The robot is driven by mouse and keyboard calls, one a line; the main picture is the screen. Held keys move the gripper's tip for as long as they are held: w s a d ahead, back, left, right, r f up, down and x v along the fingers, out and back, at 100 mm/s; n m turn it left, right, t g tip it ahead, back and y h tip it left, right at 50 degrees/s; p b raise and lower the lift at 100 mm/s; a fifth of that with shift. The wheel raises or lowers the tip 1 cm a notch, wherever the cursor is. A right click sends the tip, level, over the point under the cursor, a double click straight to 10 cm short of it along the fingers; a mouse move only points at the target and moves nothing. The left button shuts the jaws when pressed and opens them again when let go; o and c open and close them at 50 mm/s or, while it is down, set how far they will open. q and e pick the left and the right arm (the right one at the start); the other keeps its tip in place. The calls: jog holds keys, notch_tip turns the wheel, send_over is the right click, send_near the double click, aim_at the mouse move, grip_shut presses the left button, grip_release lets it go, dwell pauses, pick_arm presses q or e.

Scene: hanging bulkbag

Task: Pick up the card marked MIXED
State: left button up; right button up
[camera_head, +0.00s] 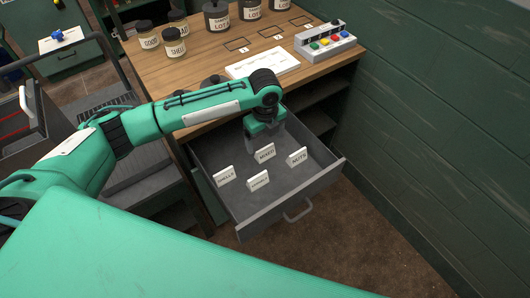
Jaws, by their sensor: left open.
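The white card marked MIXED (265,154) stands upright in the open grey drawer (318,187), towards its back. My left gripper (267,145) points down into the drawer, right above and behind this card, with its jaws open. The fingertips are small and partly hidden, so I cannot tell whether they touch the card. My right gripper is not in view.
Other white cards stand in the drawer: SHELLS (224,175), NUTS (297,157) and one with small lettering (259,181). The wooden worktop (210,50) above holds jars, a white sheet (285,64) and a button box (325,43). A green wall (430,110) bounds the right.

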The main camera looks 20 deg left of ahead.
aim_at(266, 150)
pick_arm(q)
jog(key=shift+w+f, duration=0.15)
jog(key=shift+f, duration=1.6)
jog(key=shift+w+f, duration=0.15)
jog(key=shift+f, duration=1.55)
jog(key=c, duration=1)
jog(key=shift+r, duration=0.1)
jog(key=shift+c, duration=0.2)
